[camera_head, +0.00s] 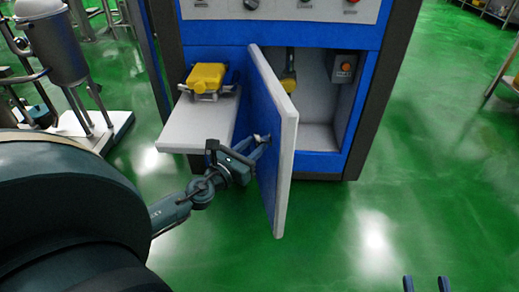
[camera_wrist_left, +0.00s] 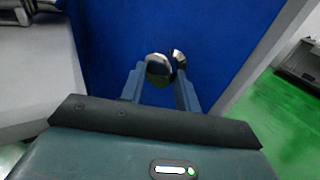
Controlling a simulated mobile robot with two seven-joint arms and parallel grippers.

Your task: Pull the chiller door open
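The chiller door (camera_head: 265,150) is a blue panel with a thick pale edge, standing swung well out from the chiller cabinet (camera_head: 358,110) so that the opening shows. Its blue outer face fills the middle of the left wrist view (camera_wrist_left: 110,35). My left gripper (camera_head: 266,140) is at this face. In the left wrist view its two fingers (camera_wrist_left: 160,80) sit on either side of a shiny metal knob (camera_wrist_left: 158,69) and appear closed on it. My right gripper (camera_head: 426,284) shows only as two separated fingertips at the bottom edge, with nothing seen between them.
A pale shelf (camera_head: 195,128) with a yellow device (camera_head: 206,77) juts out left of the door. Inside the opening are a yellow-and-dark fitting (camera_head: 289,78) and a grey box with an orange button (camera_head: 344,67). The green floor (camera_head: 390,210) is clear to the right.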

